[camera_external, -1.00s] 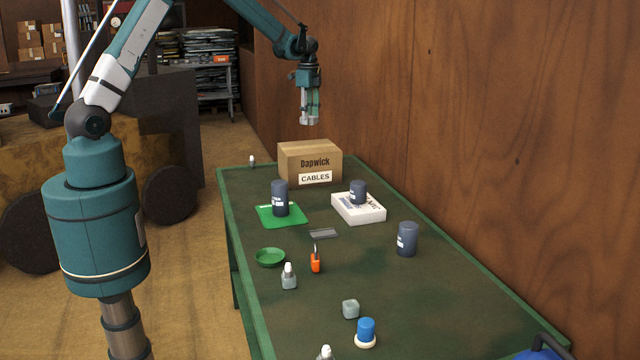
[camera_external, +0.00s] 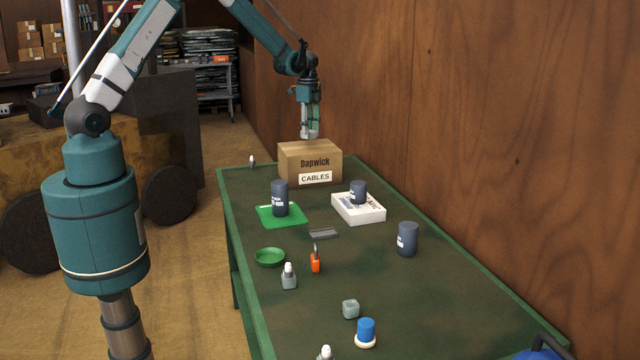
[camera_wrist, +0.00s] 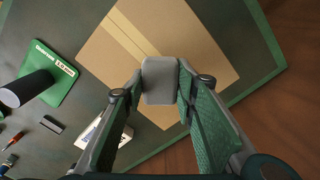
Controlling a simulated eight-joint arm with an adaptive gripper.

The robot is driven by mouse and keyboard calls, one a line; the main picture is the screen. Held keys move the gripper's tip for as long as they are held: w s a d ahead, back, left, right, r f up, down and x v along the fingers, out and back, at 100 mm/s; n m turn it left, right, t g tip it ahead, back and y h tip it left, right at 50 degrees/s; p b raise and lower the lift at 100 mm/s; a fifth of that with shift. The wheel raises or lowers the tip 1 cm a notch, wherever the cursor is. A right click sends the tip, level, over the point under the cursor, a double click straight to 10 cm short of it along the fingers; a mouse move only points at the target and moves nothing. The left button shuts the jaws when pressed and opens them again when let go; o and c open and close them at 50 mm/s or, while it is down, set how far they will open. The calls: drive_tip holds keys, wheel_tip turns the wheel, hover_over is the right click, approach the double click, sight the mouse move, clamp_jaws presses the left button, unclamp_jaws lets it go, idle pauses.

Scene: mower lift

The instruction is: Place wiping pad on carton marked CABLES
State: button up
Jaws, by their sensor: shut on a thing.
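The carton marked CABLES (camera_external: 312,164) is a brown box at the far end of the green table, with "Dapwick" above its white label. In the wrist view its taped top (camera_wrist: 205,35) lies beneath my fingers. My gripper (camera_external: 310,134) points down over the carton's top. It is shut on a light grey block, the wiping pad (camera_wrist: 160,80), which sits between both fingertips in the wrist view. I cannot tell whether the pad touches the carton top or hangs just above it. The carton top looks otherwise bare.
In front of the carton, a dark canister (camera_external: 280,198) stands on a green mat (camera_external: 293,221), and another (camera_external: 358,192) on a white box (camera_external: 362,212). A third canister (camera_external: 407,239) stands farther right. The wooden wall (camera_external: 480,140) runs close along the table's right side.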

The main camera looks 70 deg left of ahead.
drive_tip(key=shift+f, duration=1.8)
drive_tip(key=shift+f, duration=0.2)
drive_tip(key=o, duration=0.9)
drive_tip(key=shift+c, duration=0.2)
drive_tip(key=shift+r+p, duration=0.3)
wheel_tip(320, 180, up, 12)
drive_tip(key=shift+f+b, duration=0.1)
drive_tip(key=shift+b, duration=0.55)
